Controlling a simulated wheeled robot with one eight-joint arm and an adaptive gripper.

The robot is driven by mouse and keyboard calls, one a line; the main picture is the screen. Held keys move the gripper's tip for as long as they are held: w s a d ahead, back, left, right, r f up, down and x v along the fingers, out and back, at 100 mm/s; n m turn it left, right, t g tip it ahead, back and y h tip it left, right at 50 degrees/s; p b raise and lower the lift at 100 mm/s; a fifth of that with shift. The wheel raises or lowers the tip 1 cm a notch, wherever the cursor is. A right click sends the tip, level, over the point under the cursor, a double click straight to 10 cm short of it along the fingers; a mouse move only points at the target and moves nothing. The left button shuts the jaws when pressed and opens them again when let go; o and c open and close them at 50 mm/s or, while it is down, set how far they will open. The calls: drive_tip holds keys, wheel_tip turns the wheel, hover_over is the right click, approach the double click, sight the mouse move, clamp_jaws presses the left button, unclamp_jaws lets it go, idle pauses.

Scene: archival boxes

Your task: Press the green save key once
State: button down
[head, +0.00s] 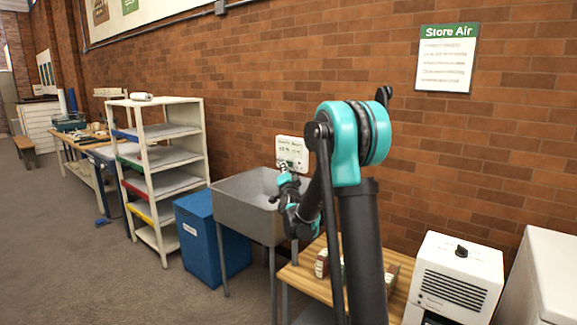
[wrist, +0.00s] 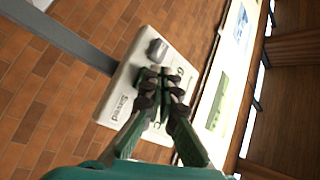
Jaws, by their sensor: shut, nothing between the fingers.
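A small white panel (head: 291,148) with a display is fixed to the brick wall above the grey sink. In the wrist view the panel (wrist: 112,103) is tilted and close, with a grey knob (wrist: 157,49) and dark lettering on its face. My gripper (wrist: 163,76) is shut and empty, its fingertips in front of the panel's middle, beside the knob. I cannot tell whether they touch the face. The green save key cannot be told apart from the green finger parts. In the head view my gripper (head: 284,168) is at the panel's lower edge.
The grey sink (head: 236,212) stands below the panel, with a blue bin (head: 212,240) and a white shelf rack (head: 160,165) to its left. A wooden table (head: 310,281) with small boxes and a white vented unit (head: 455,275) are to the right.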

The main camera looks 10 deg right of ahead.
drive_tip(key=shift+w+d, duration=0.15)
drive_tip(key=shift+w+d, duration=0.35)
idle(0.9)
idle(0.4)
drive_tip(key=shift+s+a, duration=0.65)
drive_tip(key=shift+a, duration=0.1)
drive_tip(key=shift+s+a, duration=1.65)
drive_tip(key=shift+s, duration=0.1)
